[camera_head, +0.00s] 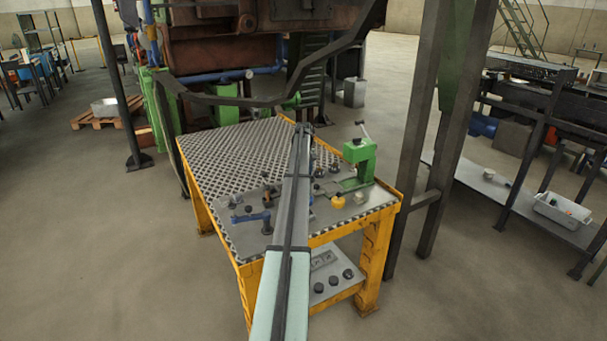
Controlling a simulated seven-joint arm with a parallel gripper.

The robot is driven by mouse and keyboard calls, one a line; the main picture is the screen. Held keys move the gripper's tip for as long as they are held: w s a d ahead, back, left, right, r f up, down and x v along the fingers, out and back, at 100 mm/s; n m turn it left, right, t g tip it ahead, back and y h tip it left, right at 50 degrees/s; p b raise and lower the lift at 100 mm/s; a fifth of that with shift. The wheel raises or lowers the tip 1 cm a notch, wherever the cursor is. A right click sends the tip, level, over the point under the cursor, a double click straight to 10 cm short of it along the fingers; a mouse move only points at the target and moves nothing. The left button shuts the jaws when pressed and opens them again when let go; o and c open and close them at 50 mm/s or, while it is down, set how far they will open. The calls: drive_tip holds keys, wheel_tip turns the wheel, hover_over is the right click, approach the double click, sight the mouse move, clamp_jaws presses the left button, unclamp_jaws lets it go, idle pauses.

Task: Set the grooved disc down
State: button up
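My arm reaches from the bottom of the picture across a yellow-framed worktable (225,160) with a patterned metal top. My gripper (303,129) seems to be the small dark end over the far part of the table. It is too small and too much in line with the arm to show its fingers or anything held. I cannot make out a grooved disc for certain. Small dark round parts (319,172) stand right of the arm, too small to identify. The arm hides a strip of the tabletop.
A green press (360,158) with a lever stands at the table's right side. A yellow round part (338,201) and a blue tool (252,216) lie near the front. The tabletop's far left is clear. A dark steel post (420,120) rises just right of the table.

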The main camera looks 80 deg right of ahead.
drive_tip(key=shift+a+f, duration=0.2)
drive_tip(key=shift+f, duration=0.4)
drive_tip(key=shift+a+f, duration=0.15)
drive_tip(key=shift+f, duration=0.45)
drive_tip(key=o, duration=1.4)
drive_tip(key=r, duration=1.3)
drive_tip(key=shift+d+r, duration=0.1)
drive_tip(key=shift+d, duration=0.2)
